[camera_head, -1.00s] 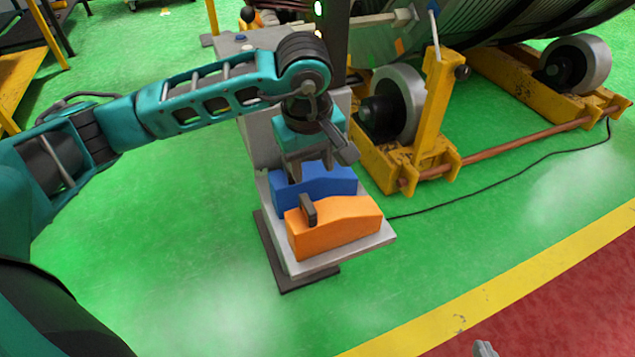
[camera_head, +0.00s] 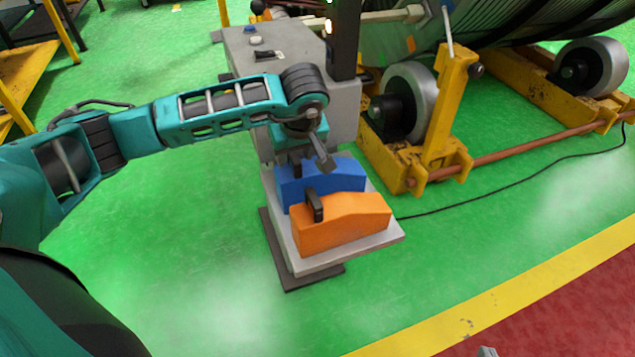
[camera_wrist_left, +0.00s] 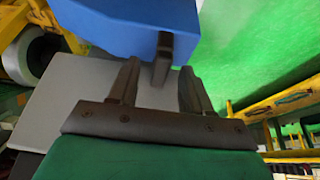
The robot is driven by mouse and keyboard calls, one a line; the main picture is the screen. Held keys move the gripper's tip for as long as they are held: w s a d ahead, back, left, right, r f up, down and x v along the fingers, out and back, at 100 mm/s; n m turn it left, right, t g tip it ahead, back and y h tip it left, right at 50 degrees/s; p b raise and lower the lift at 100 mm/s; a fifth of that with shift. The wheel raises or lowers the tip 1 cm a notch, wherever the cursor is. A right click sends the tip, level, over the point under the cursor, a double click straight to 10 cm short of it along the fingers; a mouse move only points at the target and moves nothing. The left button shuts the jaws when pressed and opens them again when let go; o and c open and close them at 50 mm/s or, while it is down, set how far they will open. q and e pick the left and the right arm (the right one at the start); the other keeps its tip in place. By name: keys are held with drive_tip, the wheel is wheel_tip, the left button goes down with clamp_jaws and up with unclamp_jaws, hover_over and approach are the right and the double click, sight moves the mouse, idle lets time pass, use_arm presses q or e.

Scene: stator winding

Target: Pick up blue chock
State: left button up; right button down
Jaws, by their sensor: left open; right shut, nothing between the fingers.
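The blue chock (camera_head: 325,181) stands on a light grey platform (camera_head: 365,248), behind the orange chock (camera_head: 342,223). My left gripper (camera_head: 300,155) is open at the back of the blue chock, near its dark handle (camera_head: 297,168). In the left wrist view the blue chock (camera_wrist_left: 130,22) fills the top, and its dark handle (camera_wrist_left: 162,58) reaches down in front of the gap between the open fingers of my left gripper (camera_wrist_left: 158,80). I cannot tell whether the fingers touch the handle. A small grey tip of my right gripper (camera_head: 487,351) shows at the bottom edge, shut and empty.
A grey cabinet (camera_head: 265,50) stands behind the platform. A yellow roller stand (camera_head: 435,130) with a grey wheel (camera_head: 418,98) is close on the right. A black cable (camera_head: 490,198) runs over the green floor. Free floor lies left of the platform.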

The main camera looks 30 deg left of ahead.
use_arm(q)
drive_tip(key=shift+x, duration=0.9)
drive_tip(key=shift+c, duration=0.2)
drive_tip(key=shift+r, duration=0.1)
clamp_jaws()
